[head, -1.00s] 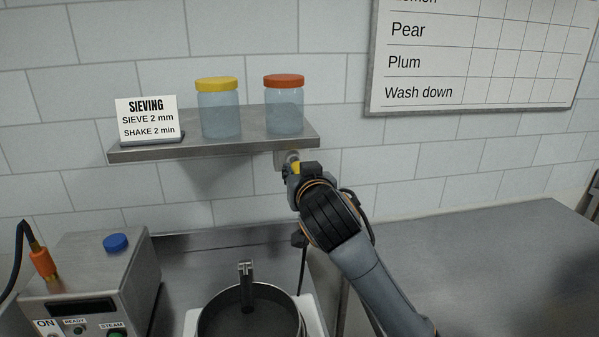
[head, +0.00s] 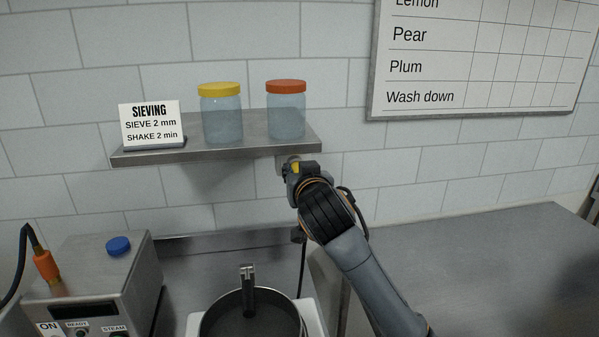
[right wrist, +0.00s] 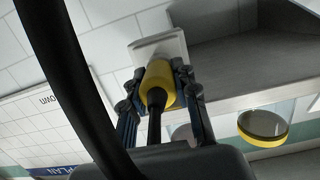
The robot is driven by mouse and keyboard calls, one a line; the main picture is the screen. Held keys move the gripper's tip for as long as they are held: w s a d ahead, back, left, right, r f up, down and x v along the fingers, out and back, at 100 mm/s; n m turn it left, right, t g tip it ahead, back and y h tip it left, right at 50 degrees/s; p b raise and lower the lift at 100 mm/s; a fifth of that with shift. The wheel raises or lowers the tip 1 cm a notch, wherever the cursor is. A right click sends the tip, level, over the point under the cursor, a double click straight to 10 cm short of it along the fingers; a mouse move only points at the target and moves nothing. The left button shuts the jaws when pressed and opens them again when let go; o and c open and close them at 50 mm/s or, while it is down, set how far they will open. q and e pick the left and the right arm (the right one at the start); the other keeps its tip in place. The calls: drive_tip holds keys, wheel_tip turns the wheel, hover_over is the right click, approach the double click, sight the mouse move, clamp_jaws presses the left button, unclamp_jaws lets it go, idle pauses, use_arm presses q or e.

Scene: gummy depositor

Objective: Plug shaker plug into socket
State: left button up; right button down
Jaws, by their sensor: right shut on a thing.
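The shaker plug is yellow with a black cord; it shows in the right wrist view (right wrist: 158,80) and as a small yellow patch in the head view (head: 296,168). My right gripper (head: 293,173) is shut on it, with a finger on each side of the plug body. The socket is a pale square plate on the tiled wall, just under the shelf's right end (head: 281,164); in the right wrist view (right wrist: 160,44) the plug's front end is right up against it. Pins are hidden, so I cannot tell how deep the plug sits. My left gripper is not in view.
A metal shelf (head: 180,153) just above the gripper bears a yellow-lidded jar (head: 222,120), a red-lidded jar (head: 286,118) and a sieving sign (head: 152,124). Below are a round pan (head: 212,318) and a control box (head: 135,265). The steel worktop (head: 480,255) at right is clear.

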drive_tip(key=c, duration=0.9)
unclamp_jaws()
drive_tip(key=shift+c, duration=0.2)
drive_tip(key=shift+s, duration=0.1)
drive_tip(key=v, duration=1.2)
